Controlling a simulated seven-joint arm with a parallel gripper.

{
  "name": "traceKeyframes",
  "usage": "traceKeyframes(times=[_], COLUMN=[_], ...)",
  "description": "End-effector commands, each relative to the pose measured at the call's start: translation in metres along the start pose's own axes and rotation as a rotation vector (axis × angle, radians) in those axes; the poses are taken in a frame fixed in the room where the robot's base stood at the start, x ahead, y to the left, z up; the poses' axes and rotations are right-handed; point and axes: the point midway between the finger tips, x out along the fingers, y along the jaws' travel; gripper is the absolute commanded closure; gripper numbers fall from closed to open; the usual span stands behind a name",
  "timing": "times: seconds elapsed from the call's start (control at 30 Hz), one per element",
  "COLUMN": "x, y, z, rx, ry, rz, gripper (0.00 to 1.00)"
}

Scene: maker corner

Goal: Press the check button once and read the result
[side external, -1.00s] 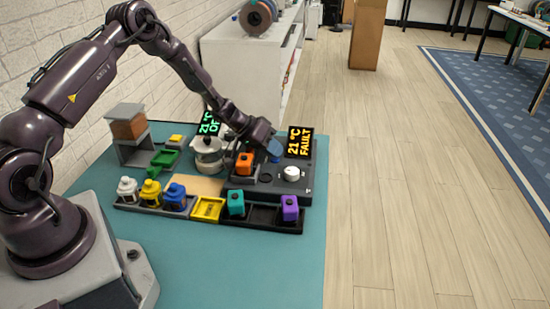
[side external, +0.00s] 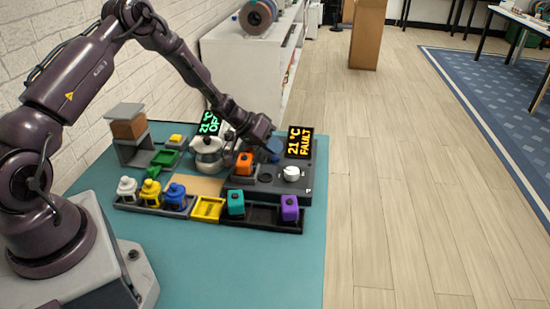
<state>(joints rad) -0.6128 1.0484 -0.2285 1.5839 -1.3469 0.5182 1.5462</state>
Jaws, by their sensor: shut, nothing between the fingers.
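My gripper (side external: 274,155) is shut and empty, pointing down over the back of the dark grey device (side external: 305,188). Its fingertips are small and dark here, and I cannot tell whether they touch anything. A dark round button-like disc (side external: 266,178) lies on the device in front of it; I cannot tell whether this is the check button. The right display (side external: 299,143) reads "21 °C FAULT" in amber. The left display (side external: 209,123) shows green text, "21°C" and a word starting "OF". An orange block (side external: 244,163) and a white knob (side external: 291,174) are on the device.
A glass-and-white pot (side external: 208,154) stands left of the device. A front tray (side external: 265,216) holds white, yellow, blue, teal and purple pieces. The teal mat's front (side external: 235,270) is clear.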

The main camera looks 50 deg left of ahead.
Motion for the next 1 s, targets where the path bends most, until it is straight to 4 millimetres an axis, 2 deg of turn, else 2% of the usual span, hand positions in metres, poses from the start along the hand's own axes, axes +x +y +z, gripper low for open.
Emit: traceKeyframes(times=[0.17, 0.63, 1.0], x=[-0.003, -0.033, -0.035], y=[0.002, 0.024, 0.025], z=[-0.002, -0.025, -0.026], rx=[0.0, 0.001, -0.002], ry=[0.001, 0.002, 0.001], rz=[0.0, 0.001, 0.001], gripper=[1.0, 1.0, 1.0])
